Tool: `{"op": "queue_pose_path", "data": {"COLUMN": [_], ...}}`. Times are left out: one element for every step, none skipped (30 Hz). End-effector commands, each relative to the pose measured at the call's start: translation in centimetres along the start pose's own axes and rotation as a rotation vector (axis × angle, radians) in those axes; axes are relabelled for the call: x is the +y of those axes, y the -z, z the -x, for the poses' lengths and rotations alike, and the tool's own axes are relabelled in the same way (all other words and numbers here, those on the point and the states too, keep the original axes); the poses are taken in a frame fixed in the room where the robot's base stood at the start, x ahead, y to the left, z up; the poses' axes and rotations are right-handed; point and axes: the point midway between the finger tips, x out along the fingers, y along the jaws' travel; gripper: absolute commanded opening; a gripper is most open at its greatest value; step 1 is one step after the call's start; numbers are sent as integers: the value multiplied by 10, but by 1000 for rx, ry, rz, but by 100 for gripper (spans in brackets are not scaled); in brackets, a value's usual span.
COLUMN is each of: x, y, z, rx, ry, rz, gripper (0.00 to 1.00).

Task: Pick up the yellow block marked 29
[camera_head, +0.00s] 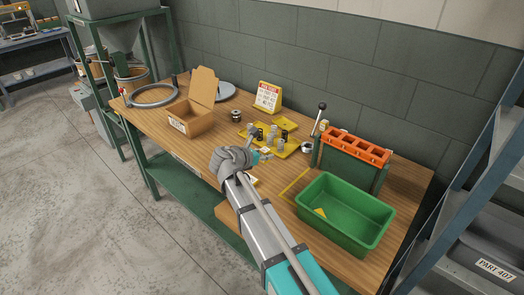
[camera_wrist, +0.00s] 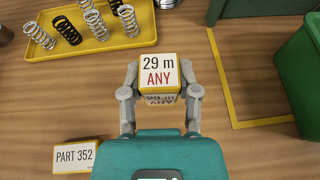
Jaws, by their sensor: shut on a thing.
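The yellow block marked 29 (camera_wrist: 160,72) shows in the wrist view with a white label reading "29 m ANY" on its top and again on the side toward me. My gripper (camera_wrist: 160,98) has a finger on each side of the block and is shut on it. Whether the block touches the table is hard to tell. In the head view my arm reaches over the workbench, and the block is small and partly hidden near my gripper (camera_head: 264,155).
A block marked PART 352 (camera_wrist: 77,157) lies left of my gripper. A yellow tray (camera_wrist: 122,40) holds several springs. A green bin (camera_head: 345,205), an orange-topped rack (camera_head: 356,147) and a cardboard box (camera_head: 190,118) stand on the workbench (camera_head: 405,200). Yellow tape (camera_wrist: 232,95) marks the tabletop.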

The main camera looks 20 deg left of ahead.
Motion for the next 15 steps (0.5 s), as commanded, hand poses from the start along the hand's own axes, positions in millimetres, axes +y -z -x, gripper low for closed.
{"op": "queue_pose_path", "data": {"x": [-7,-10,-13,-16,-19,-23,-33,-40,-48,-53,-58,-64,-69,-73,-78], "y": [-10,-13,-17,-20,-22,-26,-26,-27,-29,-31,-32,-34,-35,-36,-38], "z": [7,9,12,15,17,20,24,28,32,35,37,41,43,45,48], "rx": [0,0,0,0,0,0,0,0,0,0,0,0,0,0,0], "ry": [0,0,0,0,0,0,0,0,0,0,0,0,0,0,0], "rz": [0,0,0,0,0,0,0,0,0,0,0,0,0,0,0], "gripper": [0,0,0,0,0,0,0,0,0,0,0,0,0,0,0]}}
